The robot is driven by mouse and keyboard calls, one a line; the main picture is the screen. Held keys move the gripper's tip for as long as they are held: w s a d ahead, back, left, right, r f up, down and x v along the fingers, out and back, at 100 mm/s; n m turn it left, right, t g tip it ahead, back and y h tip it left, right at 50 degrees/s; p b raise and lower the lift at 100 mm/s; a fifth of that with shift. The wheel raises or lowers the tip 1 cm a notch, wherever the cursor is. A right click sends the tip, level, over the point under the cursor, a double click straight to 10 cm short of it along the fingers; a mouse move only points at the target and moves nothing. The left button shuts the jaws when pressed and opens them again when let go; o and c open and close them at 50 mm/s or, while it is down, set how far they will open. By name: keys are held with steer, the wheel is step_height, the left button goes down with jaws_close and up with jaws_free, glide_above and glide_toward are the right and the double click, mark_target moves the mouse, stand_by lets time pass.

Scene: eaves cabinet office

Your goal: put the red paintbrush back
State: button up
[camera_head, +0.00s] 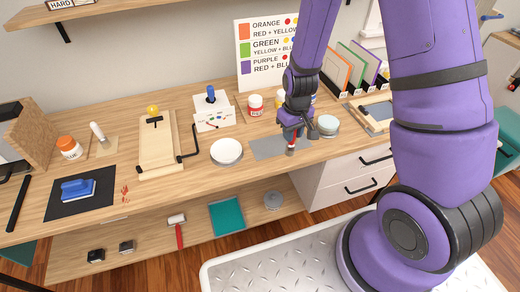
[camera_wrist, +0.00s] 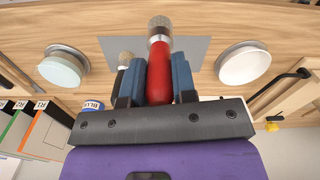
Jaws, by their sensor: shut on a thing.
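My gripper (camera_head: 293,130) is shut on the red paintbrush (camera_head: 290,151), above the grey mat (camera_head: 266,148) on the desk. In the wrist view, its red handle (camera_wrist: 159,75) stands between my gripper's blue fingers (camera_wrist: 160,82), with the pale grey end pointing away from the palm. A second pale-tipped, dark-handled item (camera_wrist: 125,59) shows beside the left finger, partly hidden. A white box (camera_head: 213,118) with a blue-handled item upright in it stands behind the white dish; whether it is a brush holder I cannot tell.
The white dish (camera_head: 226,152) lies left of the mat and a pale green round stack (camera_head: 328,125) lies right. Paint jars (camera_head: 255,105) stand behind. A wooden board with a black handle (camera_head: 160,145) lies further left. A lower shelf holds a teal tray (camera_head: 227,215).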

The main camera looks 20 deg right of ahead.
steer(key=s, duration=0.6)
steer(key=shift+n, duration=0.4)
steer(key=shift+w+a+f, duration=0.85)
steer(key=shift+w, duration=1.7)
steer(key=shift+w+a+f, duration=0.85)
steer(key=shift+w+a, duration=0.05)
steer(key=shift+w, duration=1.7)
steer(key=shift+w+a+f, duration=0.85)
steer(key=shift+w, duration=1.7)
steer(key=shift+f, duration=0.1)
steer(key=o, duration=0.9)
